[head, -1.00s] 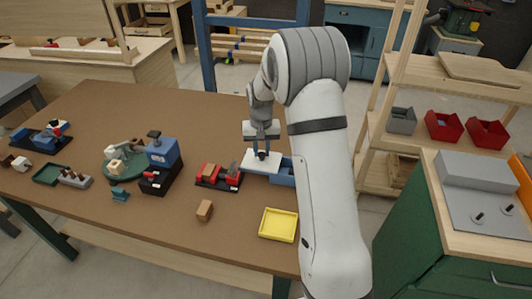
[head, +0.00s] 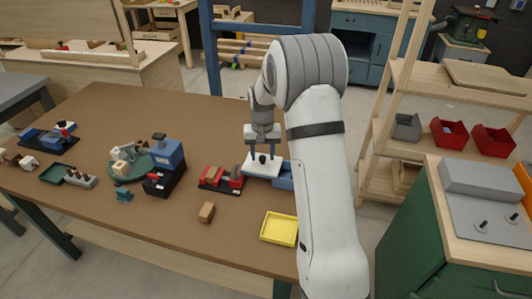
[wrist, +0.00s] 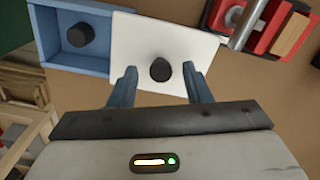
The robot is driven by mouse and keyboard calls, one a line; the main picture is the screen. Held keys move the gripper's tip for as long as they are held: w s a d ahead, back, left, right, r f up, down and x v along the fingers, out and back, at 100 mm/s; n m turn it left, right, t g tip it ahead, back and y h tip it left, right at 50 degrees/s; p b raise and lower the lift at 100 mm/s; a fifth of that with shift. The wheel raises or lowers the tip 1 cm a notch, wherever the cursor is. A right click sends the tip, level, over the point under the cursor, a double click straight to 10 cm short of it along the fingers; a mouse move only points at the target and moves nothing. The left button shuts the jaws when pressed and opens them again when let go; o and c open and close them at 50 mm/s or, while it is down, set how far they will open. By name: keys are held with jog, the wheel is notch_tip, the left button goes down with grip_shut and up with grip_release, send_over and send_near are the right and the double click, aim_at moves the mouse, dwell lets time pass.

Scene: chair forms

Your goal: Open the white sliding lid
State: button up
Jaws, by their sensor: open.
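The white lid (head: 257,170) is a flat plate with a black knob (wrist: 160,70) on top. It covers one side of the blue box (head: 284,182) and extends beyond it to the left in the head view. In the wrist view, the uncovered part of the blue box (wrist: 45,38) shows a dark round object (wrist: 80,35) inside. My gripper (head: 262,154) is open above the lid. In the wrist view, its two blue fingers (wrist: 160,82) stand apart on either side of the knob, slightly nearer the camera, with no visible contact on the knob.
A red and black vise-like tool (head: 222,177) stands close left of the lid. A wooden block (head: 206,212) and a yellow tray (head: 279,228) lie nearer the front edge. Blue and black boxes (head: 167,155) stand further left. Bare tabletop lies between these things.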

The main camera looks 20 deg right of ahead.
aim_at(263, 158)
notch_tip(263, 158, up, 7)
jog(key=shift+r+b, duration=0.1)
jog(key=shift+b, duration=0.2)
jog(key=shift+r, duration=0.3)
jog(key=shift+r, duration=0.15)
jog(key=s+a+r+n+t, duration=0.1)
jog(key=s+r, duration=0.3)
jog(key=s, duration=0.4)
jog(key=s+a+r+t, duration=0.1)
jog(key=s+r, duration=0.3)
jog(key=s, duration=0.4)
jog(key=s+a+f+n, duration=0.1)
jog(key=s, duration=1.4)
jog(key=shift+n+t, duration=0.3)
jog(key=shift+t, duration=0.1)
jog(key=shift+s, duration=0.1)
